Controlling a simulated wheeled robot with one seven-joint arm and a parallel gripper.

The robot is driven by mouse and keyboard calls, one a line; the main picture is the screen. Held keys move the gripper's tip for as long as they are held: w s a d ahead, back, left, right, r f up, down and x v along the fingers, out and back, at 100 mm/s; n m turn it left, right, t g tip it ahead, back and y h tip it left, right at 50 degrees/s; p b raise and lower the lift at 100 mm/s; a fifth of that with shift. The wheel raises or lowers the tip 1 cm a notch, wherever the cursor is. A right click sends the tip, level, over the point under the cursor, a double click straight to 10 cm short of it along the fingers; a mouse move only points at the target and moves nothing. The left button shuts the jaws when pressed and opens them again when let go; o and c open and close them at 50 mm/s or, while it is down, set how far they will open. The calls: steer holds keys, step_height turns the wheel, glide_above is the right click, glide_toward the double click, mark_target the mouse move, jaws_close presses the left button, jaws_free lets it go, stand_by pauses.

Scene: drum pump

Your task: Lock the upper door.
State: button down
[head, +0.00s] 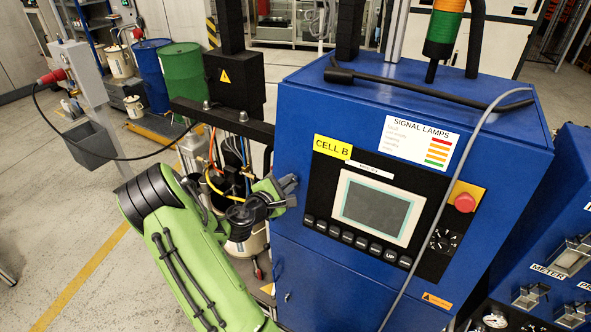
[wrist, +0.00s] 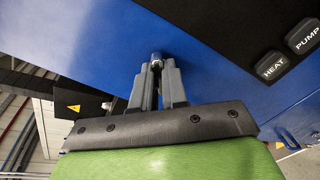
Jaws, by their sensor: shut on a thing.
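The upper door (head: 292,150) is the blue front of the cabinet, carrying the black control panel and the CELL B label. It looks closed, its face level with the cabinet front. My gripper (head: 288,190) is at the left edge of this door, beside the panel. In the wrist view my gripper (wrist: 158,82) has its two grey fingers close together, shut on a small silver lock part (wrist: 157,60) that stands out from the blue door. The fingers hide most of this part, so I cannot tell how it is turned.
A lower blue door (head: 330,285) with a small lock (head: 287,296) is below. A grey cable (head: 440,185) hangs across the cabinet front. A red emergency button (head: 465,202) is at the right. A black post and box (head: 235,80) stand close left of the cabinet.

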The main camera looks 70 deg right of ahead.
steer(key=n, duration=0.8)
steer(key=shift+f, duration=0.1)
stand_by(0.3)
steer(key=shift+n, duration=1.2)
steer(key=c, duration=1)
jaws_free()
steer(key=v, duration=0.9)
